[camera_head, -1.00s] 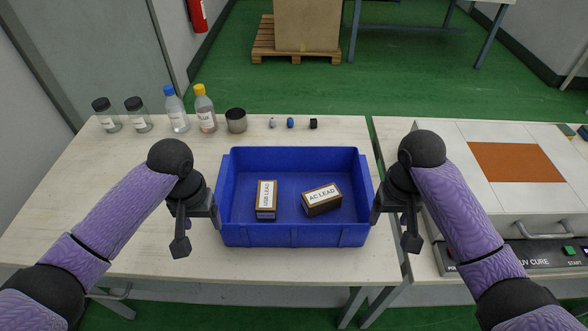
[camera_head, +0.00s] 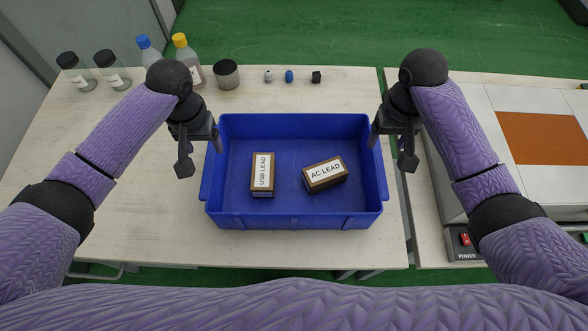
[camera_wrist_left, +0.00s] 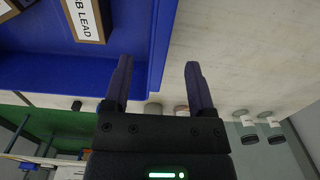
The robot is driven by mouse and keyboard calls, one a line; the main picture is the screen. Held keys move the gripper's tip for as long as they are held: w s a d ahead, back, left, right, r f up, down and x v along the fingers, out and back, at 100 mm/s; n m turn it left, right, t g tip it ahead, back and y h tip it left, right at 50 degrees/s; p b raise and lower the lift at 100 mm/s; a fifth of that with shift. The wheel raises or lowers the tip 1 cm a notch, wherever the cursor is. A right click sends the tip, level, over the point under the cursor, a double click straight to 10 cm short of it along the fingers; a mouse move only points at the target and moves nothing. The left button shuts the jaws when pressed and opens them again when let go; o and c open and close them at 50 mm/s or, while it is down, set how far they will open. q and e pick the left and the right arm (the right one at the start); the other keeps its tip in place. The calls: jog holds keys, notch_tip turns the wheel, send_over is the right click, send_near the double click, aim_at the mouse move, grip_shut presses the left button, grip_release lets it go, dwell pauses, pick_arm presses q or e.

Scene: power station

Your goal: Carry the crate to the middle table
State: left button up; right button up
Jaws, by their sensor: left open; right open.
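The blue crate (camera_head: 295,222) stands on the pale wooden table (camera_head: 140,225). It holds a box labelled USB LEAD (camera_head: 262,174) and a box labelled AC LEAD (camera_head: 325,175). My left gripper (camera_head: 199,155) is open at the crate's left side, towards its far corner. In the left wrist view the crate's wall (camera_wrist_left: 158,45) shows between the open fingers (camera_wrist_left: 160,80); I cannot tell whether they straddle it. My right gripper (camera_head: 391,148) is open at the right side, also towards the far corner. Which table is the middle one is unclear.
Several bottles and jars, including a yellow-capped bottle (camera_head: 188,62), stand at the table's back left. A grey cup (camera_head: 227,75) and small items (camera_head: 289,76) line the back edge. A UV curing unit (camera_head: 480,150) stands on the adjoining right table. Table left of the crate is clear.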

aim_at(209, 158)
pick_arm(q)
notch_tip(209, 158, down, 8)
jog(key=shift+r, duration=0.2)
pick_arm(e)
notch_tip(209, 158, down, 8)
jog(key=shift+r, duration=0.2)
pick_arm(q)
grip_shut()
pick_arm(e)
grip_shut()
dwell(0.6)
